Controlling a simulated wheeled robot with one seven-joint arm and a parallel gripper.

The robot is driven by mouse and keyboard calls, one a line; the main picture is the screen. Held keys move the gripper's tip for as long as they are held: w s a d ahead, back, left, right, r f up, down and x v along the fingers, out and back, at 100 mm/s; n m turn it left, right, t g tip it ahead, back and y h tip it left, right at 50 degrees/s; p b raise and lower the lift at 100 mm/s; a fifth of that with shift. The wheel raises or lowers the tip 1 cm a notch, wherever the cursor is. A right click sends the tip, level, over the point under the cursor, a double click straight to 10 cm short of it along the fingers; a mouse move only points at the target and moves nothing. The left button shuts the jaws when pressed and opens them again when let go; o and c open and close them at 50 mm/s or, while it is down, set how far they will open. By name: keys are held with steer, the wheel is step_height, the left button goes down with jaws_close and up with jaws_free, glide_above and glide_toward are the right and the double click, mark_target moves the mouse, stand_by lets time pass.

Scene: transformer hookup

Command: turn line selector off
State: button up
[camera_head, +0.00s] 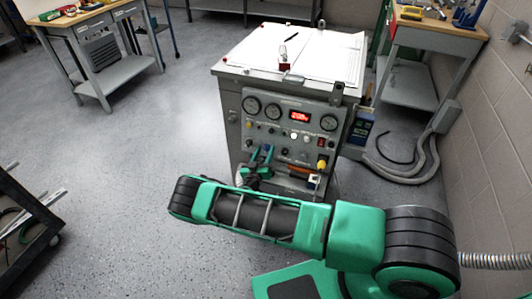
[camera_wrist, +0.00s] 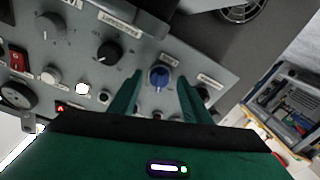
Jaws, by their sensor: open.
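The grey control panel (camera_head: 238,150) is on the front of the cabinet, with knobs, dials and a red lit display. The labels are too blurred to read, so I cannot tell which knob is the line selector. In the head view, my gripper (camera_head: 262,153) is at the panel's lower left and hides part of it.
Pale knobs (camera_wrist: 50,75) and a red switch (camera_wrist: 17,61) are on the panel's left in the wrist view. Papers (camera_head: 325,55) lie on the cabinet top. A workbench (camera_head: 105,62) stands back left, a dark cart (camera_head: 28,222) front left. A grey hose (camera_head: 405,172) lies at right.

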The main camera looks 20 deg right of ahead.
steer(key=shift+w+d, duration=0.1)
steer(key=shift+w, duration=0.05)
steer(key=shift+c, duration=0.6)
steer(key=c, duration=0.9)
steer(key=shift+d, duration=0.35)
steer(key=shift+a+n, duration=0.3)
steer(key=shift+a+n+y, duration=0.1)
steer(key=shift+n+y, duration=0.35)
steer(key=shift+n, duration=1.65)
steer(key=shift+n+y, duration=0.45)
steer(key=shift+n, duration=1.65)
steer(key=shift+a, duration=0.1)
